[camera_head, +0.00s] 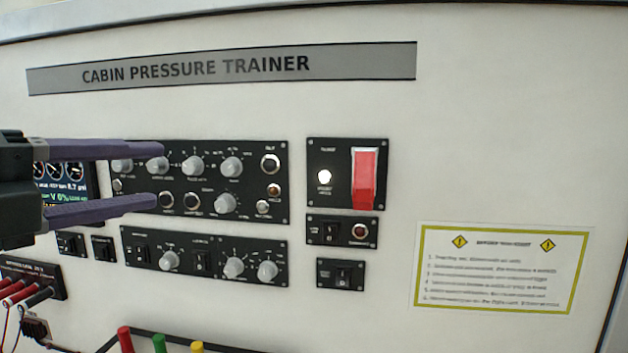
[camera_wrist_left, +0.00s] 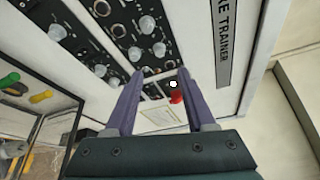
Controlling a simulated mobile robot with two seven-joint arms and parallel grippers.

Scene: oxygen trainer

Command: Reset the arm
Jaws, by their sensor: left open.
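My left gripper (camera_head: 158,175) comes in from the left in the head view, in front of the left part of the main knob panel (camera_head: 245,185). Its two purple fingers are spread apart with nothing between them. In the left wrist view the open fingers (camera_wrist_left: 160,85) point toward the trainer face, with the red switch cover (camera_wrist_left: 176,97) seen between them, farther off. In the head view that red cover (camera_head: 364,180) stands on a black panel beside a lit white lamp (camera_head: 324,176). My right gripper is not in view.
A display (camera_head: 62,185) is partly hidden behind my left gripper. Red and black plugs (camera_head: 25,292) sit at the lower left. Red, green and yellow handles (camera_head: 159,343) stand at the bottom edge. A yellow-edged notice (camera_head: 500,268) is at the right. The white panel around it is bare.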

